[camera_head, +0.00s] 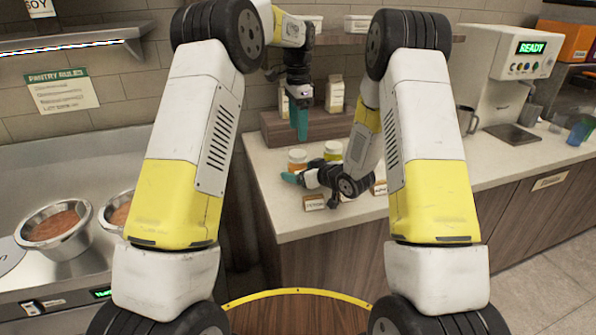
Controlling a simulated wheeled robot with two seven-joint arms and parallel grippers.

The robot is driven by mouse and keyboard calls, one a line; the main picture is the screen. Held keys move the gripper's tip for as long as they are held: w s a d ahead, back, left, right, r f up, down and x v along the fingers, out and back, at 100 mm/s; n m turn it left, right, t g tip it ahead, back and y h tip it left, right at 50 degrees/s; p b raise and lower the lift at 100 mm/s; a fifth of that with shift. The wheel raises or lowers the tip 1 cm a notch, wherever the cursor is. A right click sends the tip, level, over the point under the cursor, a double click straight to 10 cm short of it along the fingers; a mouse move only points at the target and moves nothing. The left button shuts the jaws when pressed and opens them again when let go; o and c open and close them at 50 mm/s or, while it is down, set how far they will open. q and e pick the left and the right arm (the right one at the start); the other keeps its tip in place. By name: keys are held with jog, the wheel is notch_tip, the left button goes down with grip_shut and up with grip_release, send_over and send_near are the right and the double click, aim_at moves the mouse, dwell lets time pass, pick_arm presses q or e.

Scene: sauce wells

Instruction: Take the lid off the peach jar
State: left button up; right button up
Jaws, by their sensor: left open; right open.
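A small jar with an orange-peach top (297,158) stands on the pale counter, and it looks like the peach jar. Its lower part is partly hidden by my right gripper, and its label is not readable. A second jar with a yellow-green top (333,150) stands to its right, partly hidden by my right arm. My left gripper (299,122) is open and empty, pointing down above and behind the jars. My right gripper (291,178) is open, lying low and pointing left just in front of the orange-topped jar. I cannot tell whether it touches the jar.
Small name cards (314,202) stand along the counter's front edge. A wooden riser (275,128) with cartons (334,94) is behind. A steel cup (466,119) and coffee machine (497,75) are right. Sauce wells (54,229) are left.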

jog(key=shift+w+a+f, duration=0.1)
jog(key=shift+w+a, duration=0.1)
jog(key=shift+w, duration=0.05)
